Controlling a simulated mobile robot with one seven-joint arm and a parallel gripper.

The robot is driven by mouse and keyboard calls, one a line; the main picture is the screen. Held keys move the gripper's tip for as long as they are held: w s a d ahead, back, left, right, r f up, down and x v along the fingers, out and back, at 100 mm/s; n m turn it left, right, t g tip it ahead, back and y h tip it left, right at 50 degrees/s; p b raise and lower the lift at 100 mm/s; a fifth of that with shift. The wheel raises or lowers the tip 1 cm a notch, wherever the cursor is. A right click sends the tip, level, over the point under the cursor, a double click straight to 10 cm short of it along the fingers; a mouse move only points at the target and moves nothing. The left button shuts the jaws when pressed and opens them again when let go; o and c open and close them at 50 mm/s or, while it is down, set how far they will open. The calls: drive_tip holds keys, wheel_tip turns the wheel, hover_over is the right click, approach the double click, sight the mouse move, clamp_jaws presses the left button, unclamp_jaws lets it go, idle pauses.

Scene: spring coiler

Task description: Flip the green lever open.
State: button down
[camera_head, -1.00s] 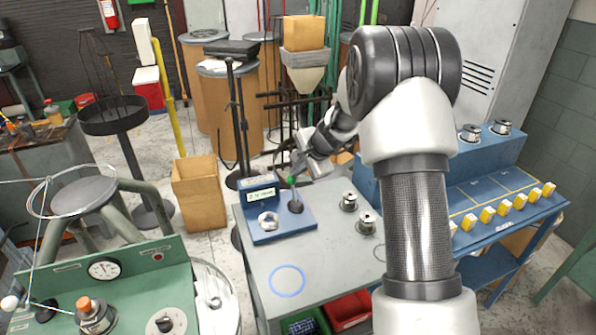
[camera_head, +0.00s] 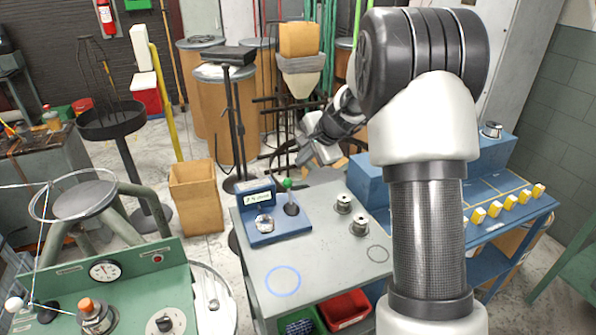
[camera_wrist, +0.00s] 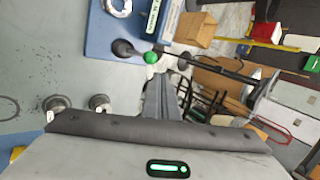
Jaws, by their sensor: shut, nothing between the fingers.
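The green lever (camera_head: 287,184) is a short stalk with a green ball knob, standing roughly upright from a black base on a blue fixture (camera_head: 263,238).
The fixture sits on a grey table (camera_head: 325,270). Two metal spools (camera_head: 359,226) stand right of it, and a blue ring mark (camera_head: 283,281) lies in front. A blue bench with yellow blocks (camera_head: 508,204) is at the right. A cardboard box (camera_head: 197,196) stands left on the floor.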

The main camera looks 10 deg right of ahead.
drive_tip(key=r, duration=0.4)
drive_tip(key=shift+s+d+r, duration=0.3)
drive_tip(key=shift+d+r, duration=0.05)
drive_tip(key=shift+d, duration=0.05)
drive_tip(key=s+a+r+n+p, duration=0.1)
drive_tip(key=s+a+r+n, duration=0.15)
drive_tip(key=s+r, duration=0.5)
drive_tip(key=s+a+r+n+p, duration=0.15)
drive_tip(key=s+r+n, duration=0.3)
drive_tip(key=s, duration=0.65)
drive_tip(key=s+d+n+g+h+p, duration=0.1)
drive_tip(key=s+n, duration=0.5)
drive_tip(key=s, duration=1.5)
drive_tip(key=shift+d+n+h, duration=0.4)
drive_tip(key=shift+d+h, duration=0.2)
drive_tip(key=shift+h, duration=0.5)
